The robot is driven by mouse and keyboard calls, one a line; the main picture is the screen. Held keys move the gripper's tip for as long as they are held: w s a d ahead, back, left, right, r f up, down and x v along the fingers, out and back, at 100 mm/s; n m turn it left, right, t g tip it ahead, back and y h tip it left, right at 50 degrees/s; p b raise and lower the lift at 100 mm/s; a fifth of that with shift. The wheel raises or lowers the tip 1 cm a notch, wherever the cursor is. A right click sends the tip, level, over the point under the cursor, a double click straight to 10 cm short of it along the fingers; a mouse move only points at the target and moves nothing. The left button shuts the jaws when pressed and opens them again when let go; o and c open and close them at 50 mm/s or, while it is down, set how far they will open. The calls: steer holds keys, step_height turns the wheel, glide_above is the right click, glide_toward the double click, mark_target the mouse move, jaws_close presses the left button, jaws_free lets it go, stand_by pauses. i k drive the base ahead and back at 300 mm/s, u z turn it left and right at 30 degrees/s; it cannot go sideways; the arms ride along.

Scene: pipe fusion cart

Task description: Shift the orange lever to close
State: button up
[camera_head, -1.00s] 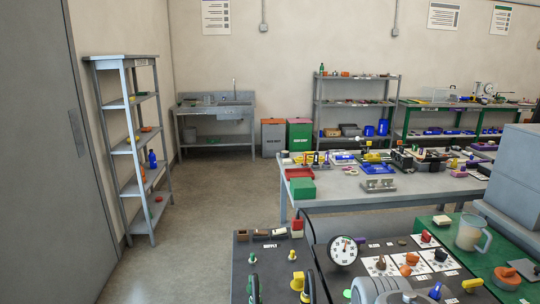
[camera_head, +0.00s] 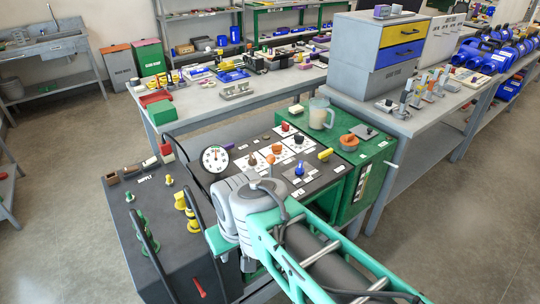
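The cart's dark control panel (camera_head: 228,170) is in the middle of the head view, with small coloured handles on white plates. Small orange handles (camera_head: 276,148) stand near its middle, beside a red one and a black one. A larger orange piece (camera_head: 349,141) sits to the right on the cart's green top. I cannot tell which orange part is the lever, or its setting. My arm, with grey joints and mint-green links, reaches over the front of the cart. My gripper cannot be made out.
A round gauge (camera_head: 215,158) stands at the panel's left. A clear jug (camera_head: 320,113) is on the green top (camera_head: 375,150). Yellow fittings (camera_head: 187,207) and black hoses are on the dark left unit. A grey table (camera_head: 205,101) with parts stands behind. Floor is open at left.

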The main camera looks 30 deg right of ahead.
mark_target(271, 159)
steer(key=k, duration=0.6)
steer(key=z, duration=0.8)
steer(key=i, duration=1.15)
steer(key=u, duration=0.35)
